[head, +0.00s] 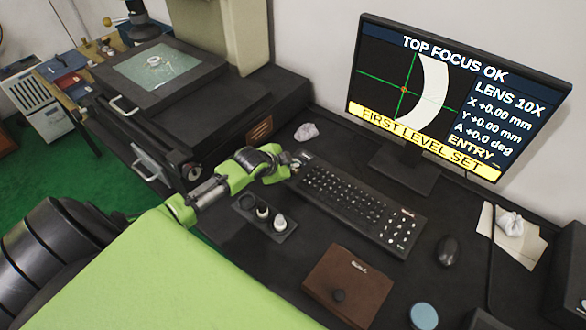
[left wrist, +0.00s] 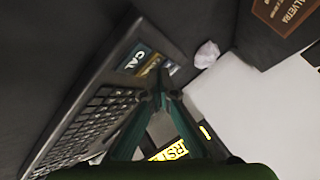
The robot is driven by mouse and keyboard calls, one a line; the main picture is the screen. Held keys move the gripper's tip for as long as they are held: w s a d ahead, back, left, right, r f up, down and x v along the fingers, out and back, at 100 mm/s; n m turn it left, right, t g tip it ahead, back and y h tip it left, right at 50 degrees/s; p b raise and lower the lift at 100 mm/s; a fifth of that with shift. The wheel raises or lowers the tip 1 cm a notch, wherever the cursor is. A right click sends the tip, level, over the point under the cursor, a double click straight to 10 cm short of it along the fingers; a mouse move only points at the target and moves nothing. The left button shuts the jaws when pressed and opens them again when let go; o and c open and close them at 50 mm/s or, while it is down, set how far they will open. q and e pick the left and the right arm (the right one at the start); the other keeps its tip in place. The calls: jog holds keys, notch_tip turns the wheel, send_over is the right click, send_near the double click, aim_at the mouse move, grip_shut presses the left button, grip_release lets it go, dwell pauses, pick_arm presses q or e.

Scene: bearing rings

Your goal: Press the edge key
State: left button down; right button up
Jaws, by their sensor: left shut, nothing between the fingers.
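The black keyboard (head: 345,196) lies on the dark bench below the monitor. My left gripper (head: 294,163) is shut and empty over the keyboard's upper left end, hiding part of it. In the left wrist view the keyboard (left wrist: 85,122) runs along the left, and its end bears a teal key (left wrist: 134,58) reading "CAL", a dark key with yellow lettering (left wrist: 152,66) and a bluish key (left wrist: 172,67). The closed fingertips (left wrist: 158,84) appear close to these; I cannot tell contact. No key is readable as the edge key. My right gripper is not in view.
The monitor (head: 455,95) shows "TOP FOCUS OK", a white arc and a yellow "FIRST LEVEL SET" bar.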

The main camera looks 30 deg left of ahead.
pick_arm(q)
jog(key=shift+f, duration=0.35)
dwell(0.8)
jog(key=shift+r+p, duration=0.8)
notch_tip(320, 180, up, 5)
jog(key=p, duration=0.5)
